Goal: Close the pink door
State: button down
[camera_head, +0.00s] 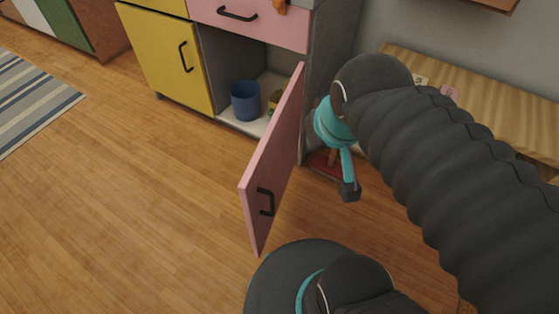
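The pink door (275,165) stands wide open, swung out from the right side of its cabinet opening. Its black handle (266,202) is on the face toward me, near the free edge. My gripper (349,191) is to the right of the door, on the side away from the cabinet opening, and looks apart from it. Only a teal part and one dark fingertip show clearly; the rest is hidden behind my dark arm, so its opening cannot be judged.
A blue cup (246,100) and a partly hidden yellow item (274,99) stand inside the open compartment. A yellow door (172,57) and a pink drawer (251,19) are shut. A wooden bench (480,95) is at right. The floor (140,210) left of the door is clear.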

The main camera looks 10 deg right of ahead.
aim_at(262, 187)
jog(key=k, duration=0.5)
jog(key=z, duration=2.45)
jog(key=k, duration=0.6)
jog(key=u, duration=2.7)
